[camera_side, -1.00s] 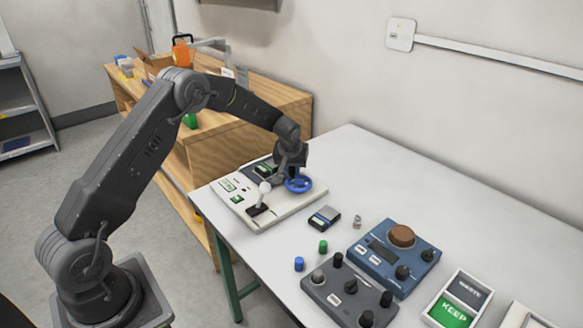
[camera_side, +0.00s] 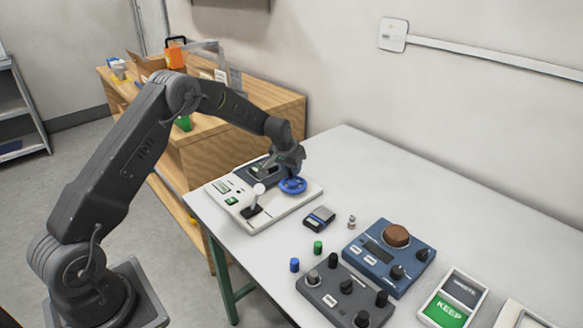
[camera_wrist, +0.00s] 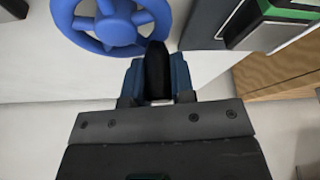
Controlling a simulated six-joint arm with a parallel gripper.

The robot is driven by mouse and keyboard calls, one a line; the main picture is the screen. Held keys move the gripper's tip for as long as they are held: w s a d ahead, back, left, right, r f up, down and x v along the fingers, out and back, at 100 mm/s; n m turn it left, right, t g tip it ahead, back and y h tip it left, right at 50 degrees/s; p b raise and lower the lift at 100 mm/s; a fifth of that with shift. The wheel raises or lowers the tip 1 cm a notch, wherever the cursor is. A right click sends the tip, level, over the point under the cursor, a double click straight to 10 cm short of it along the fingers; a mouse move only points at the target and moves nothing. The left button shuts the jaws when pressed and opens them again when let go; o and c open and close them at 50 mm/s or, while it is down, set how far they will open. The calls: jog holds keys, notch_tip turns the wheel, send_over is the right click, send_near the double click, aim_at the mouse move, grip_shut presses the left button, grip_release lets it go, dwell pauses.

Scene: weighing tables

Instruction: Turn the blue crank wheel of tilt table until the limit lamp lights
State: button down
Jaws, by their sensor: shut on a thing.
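The blue crank wheel (camera_side: 292,185) lies on the white tilt table unit (camera_side: 300,203) at the far left end of the table. The wheel also shows at the upper left of the wrist view (camera_wrist: 116,27). My gripper (camera_side: 290,166) is at the wheel's far side. In the wrist view, my gripper (camera_wrist: 157,80) is shut on a black upright crank handle (camera_wrist: 157,65) at the wheel's rim. Its blue-grey fingers flank the handle. I cannot make out the limit lamp or whether it is lit.
A white-knobbed lever (camera_side: 258,190) stands on the unit's near side. A small scale (camera_side: 319,218), green cylinder (camera_side: 318,247) and blue cylinder (camera_side: 294,265) are nearby. A blue control box (camera_side: 390,258) and grey control box (camera_side: 345,297) stand to the right. The back of the table is clear.

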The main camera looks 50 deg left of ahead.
aim_at(282, 183)
jog(key=c, duration=1)
grip_release()
jog(key=v, duration=1.4)
jog(key=shift+f, duration=0.1)
